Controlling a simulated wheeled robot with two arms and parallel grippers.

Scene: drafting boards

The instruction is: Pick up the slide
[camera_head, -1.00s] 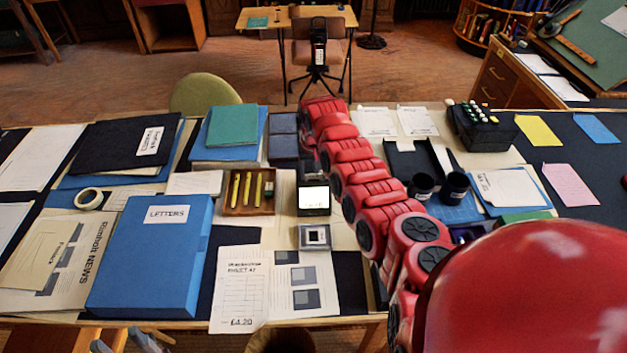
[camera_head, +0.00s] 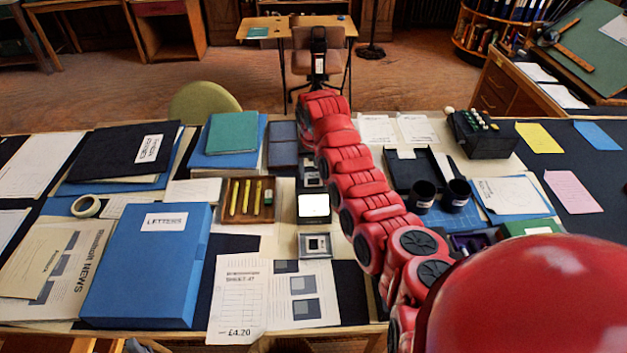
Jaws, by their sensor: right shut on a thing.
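My right arm reaches in from the lower right across the table. My right gripper (camera_head: 311,166) points down at the left of the arm's far end and is partly hidden by it. It is shut on a small grey and dark piece, which I take to be the slide (camera_head: 312,181), just behind the light box (camera_head: 313,207) with its lit white top. The piece is small and partly covered, so its clearance above the table cannot be told. My left gripper is not in view.
A grey square frame (camera_head: 316,245) lies in front of the light box. A wooden tray (camera_head: 247,214) with yellow pencils stands to its left, and a blue LETTERS box (camera_head: 150,275) further left. Two black cups (camera_head: 423,196) stand right of my arm.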

